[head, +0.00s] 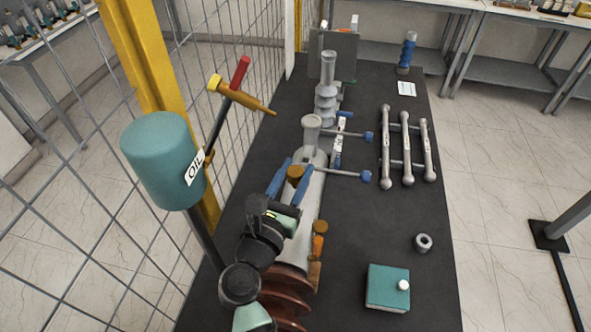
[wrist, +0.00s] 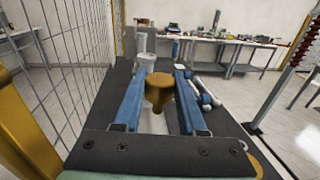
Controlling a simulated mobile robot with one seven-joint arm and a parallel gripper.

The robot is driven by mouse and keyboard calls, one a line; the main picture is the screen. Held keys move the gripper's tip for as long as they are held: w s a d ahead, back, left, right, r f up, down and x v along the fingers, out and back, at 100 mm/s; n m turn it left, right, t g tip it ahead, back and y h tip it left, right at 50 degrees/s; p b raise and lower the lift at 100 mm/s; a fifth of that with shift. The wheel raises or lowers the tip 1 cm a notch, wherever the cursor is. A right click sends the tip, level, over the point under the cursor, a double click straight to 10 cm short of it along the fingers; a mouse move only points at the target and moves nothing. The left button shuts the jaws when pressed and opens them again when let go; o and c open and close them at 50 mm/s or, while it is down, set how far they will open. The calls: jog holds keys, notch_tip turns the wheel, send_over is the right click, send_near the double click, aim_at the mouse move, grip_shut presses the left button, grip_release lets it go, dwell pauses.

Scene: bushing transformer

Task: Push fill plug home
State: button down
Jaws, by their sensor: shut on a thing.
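The fill plug (head: 295,173) is brass-coloured with a wide round head. My gripper (head: 293,178), with two blue fingers, is shut on it; in the wrist view the plug (wrist: 159,88) stands between the fingers (wrist: 158,95). The plug is above the grey body of the bushing (head: 306,212), which lies along the dark table with brown ribs at its near end. My gripper and the plug hide the fill opening, so I cannot tell how deep the plug sits.
Grey rods (head: 406,150), a grey ring (head: 423,243) and a teal box (head: 388,288) lie on the right of the table (head: 350,235). Blue-ended rods (head: 340,174) project beyond the plug.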

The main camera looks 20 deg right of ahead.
jog(key=shift+f+b, duration=2.6)
jog(key=shift+f, duration=0.35)
jog(key=shift+f+b, duration=0.9)
jog(key=shift+f, duration=0.1)
jog(key=shift+f, duration=0.1)
